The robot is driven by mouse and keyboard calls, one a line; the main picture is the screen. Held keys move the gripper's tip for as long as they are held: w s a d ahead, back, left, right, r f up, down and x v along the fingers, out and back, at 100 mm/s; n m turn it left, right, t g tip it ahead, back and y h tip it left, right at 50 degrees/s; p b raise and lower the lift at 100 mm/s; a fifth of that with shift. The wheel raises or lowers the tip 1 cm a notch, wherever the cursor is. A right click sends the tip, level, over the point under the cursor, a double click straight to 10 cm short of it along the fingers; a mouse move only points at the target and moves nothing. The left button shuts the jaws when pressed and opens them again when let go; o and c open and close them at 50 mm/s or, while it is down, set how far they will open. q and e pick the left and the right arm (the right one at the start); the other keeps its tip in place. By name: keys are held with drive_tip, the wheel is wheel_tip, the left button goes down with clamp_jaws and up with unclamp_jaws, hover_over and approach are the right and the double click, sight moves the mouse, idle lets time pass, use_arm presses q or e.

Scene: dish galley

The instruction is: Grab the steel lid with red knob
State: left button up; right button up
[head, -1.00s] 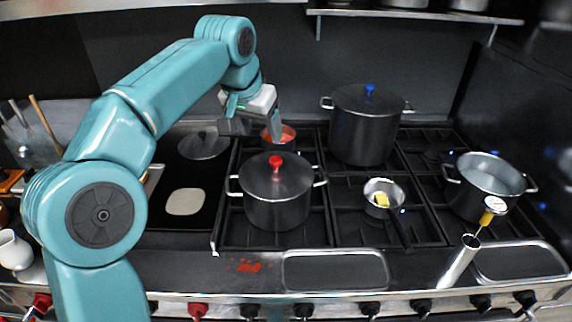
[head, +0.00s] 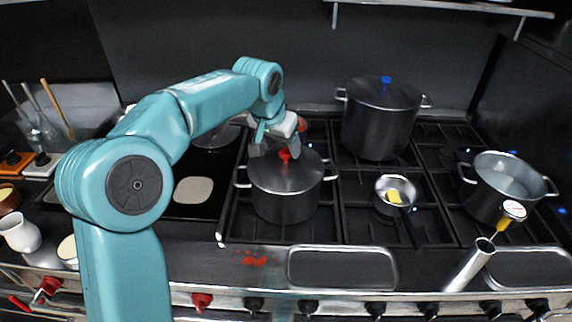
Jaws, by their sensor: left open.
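The steel lid with red knob (head: 286,177) sits on a dark steel pot (head: 283,207) on the stove. Its red knob (head: 284,155) stands up at the middle of the lid. My left gripper (head: 275,151) is open just above the lid, with its fingers close to the knob. I cannot tell whether the fingers touch the knob or lid. My right gripper is not in view.
A tall pot with a blue-knobbed lid (head: 383,118) stands behind right. A small pan (head: 394,194) holds something yellow. An open pot (head: 505,186) stands at the right. A white jug (head: 19,233) stands at the left. Red spots (head: 253,259) mark the front counter.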

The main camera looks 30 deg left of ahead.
sight(284, 152)
use_arm(q)
drive_tip(key=x, duration=0.4)
drive_tip(key=shift+w+a+f+p, duration=0.2)
drive_tip(key=shift+w+f+p, duration=0.1)
drive_tip(key=shift+w, duration=0.1)
drive_tip(key=shift+s+r, duration=0.2)
drive_tip(key=shift+s, duration=0.05)
drive_tip(key=shift+w+f, duration=0.15)
clamp_jaws()
